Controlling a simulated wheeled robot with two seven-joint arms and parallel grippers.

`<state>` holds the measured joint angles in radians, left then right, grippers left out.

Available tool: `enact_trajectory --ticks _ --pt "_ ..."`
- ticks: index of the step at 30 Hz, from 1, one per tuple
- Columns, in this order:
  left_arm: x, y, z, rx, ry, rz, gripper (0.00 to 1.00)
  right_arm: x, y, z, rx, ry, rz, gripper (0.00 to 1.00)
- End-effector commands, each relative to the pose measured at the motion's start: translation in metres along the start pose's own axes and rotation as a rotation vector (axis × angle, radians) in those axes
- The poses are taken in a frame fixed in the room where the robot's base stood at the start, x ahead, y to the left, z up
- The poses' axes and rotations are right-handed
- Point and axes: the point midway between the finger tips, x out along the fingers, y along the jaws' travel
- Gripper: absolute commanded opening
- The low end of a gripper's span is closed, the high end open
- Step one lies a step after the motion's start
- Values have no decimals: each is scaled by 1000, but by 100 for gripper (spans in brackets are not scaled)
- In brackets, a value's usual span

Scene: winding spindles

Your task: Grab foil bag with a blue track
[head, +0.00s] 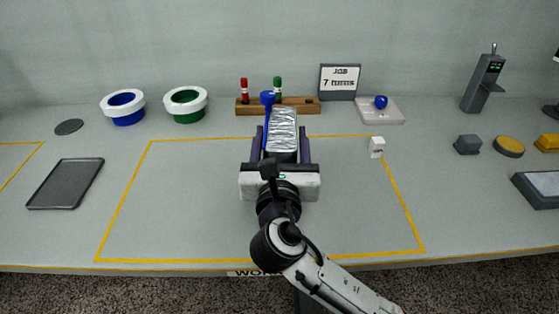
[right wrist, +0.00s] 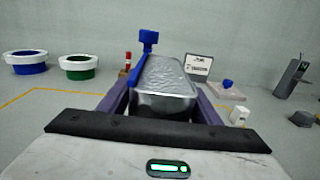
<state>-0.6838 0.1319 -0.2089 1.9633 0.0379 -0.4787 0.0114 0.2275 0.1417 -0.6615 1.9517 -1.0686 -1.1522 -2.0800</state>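The silver foil bag (head: 283,130) lies in the middle of the table, its long side pointing away from me. A blue strip (head: 265,134) runs along its left side, with a wider blue piece (head: 267,97) at its far end. My right gripper (head: 283,141) has its two dark fingers on either side of the near part of the bag. In the right wrist view the bag (right wrist: 166,80) fills most of the space between the fingers. I cannot tell whether they press on it. My left gripper is not in view.
A wooden rack (head: 300,105) with red and green markers stands behind the bag. A small white block (head: 376,147) is to the right. Blue (head: 123,107) and green (head: 186,105) rings with white rims and a dark tray (head: 66,184) are at left. The yellow-outlined area is otherwise mostly clear.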

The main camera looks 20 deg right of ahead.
Motion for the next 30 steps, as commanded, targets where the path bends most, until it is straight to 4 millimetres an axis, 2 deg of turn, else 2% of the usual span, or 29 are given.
enact_trajectory --ticks 1,9,14,17,27,30 --pt "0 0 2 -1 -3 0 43 0 0 0 0 0 0 48" --pt "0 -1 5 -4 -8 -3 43 0 0 0 0 -1 0 5" --pt "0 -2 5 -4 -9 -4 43 0 0 1 1 -1 0 5" --pt "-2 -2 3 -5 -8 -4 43 0 0 8 3 -2 0 5" --pt "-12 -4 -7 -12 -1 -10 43 0 0 74 6 -5 1 5" --pt "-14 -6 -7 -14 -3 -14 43 0 0 89 4 -4 0 5"
